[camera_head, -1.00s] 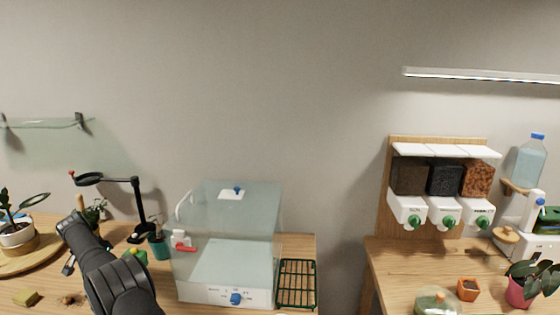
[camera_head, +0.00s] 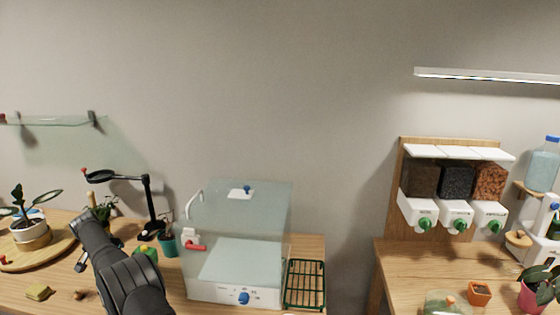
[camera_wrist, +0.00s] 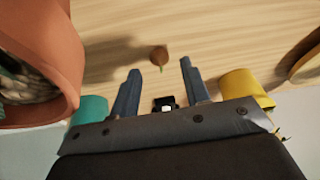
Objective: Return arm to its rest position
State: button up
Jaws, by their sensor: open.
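My gripper (camera_wrist: 159,67) is open, with its two fingers apart and nothing between them in the wrist view. A small brown bulb-like thing with a green tip (camera_wrist: 158,54) lies on the wooden tabletop beyond the fingertips, not touched by them. In the head view my dark arm rises at the lower left, over the left table (camera_head: 205,309). The arm mostly hides the gripper there.
In the wrist view a terracotta pot (camera_wrist: 62,45) is close on the left, with a teal thing (camera_wrist: 90,109) and a yellow one (camera_wrist: 243,88) beside the fingers. A clear cabinet (camera_head: 240,245), green rack (camera_head: 305,285) and magnifier stand (camera_head: 150,205) stand near my arm.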

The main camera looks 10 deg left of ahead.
jog(key=x, duration=0.3)
jog(key=shift+s+d+f, duration=0.1)
notch_tip(320, 180, up, 5)
jog(key=shift+d, duration=0.15)
jog(key=w+d+r, duration=0.4)
jog(key=d+r, duration=0.4)
jog(key=d, duration=0.3)
notch_tip(320, 180, up, 17)
jog(key=w+d, duration=0.1)
jog(key=d, duration=0.2)
jog(key=shift+w, duration=0.35)
jog(key=shift+r, duration=0.1)
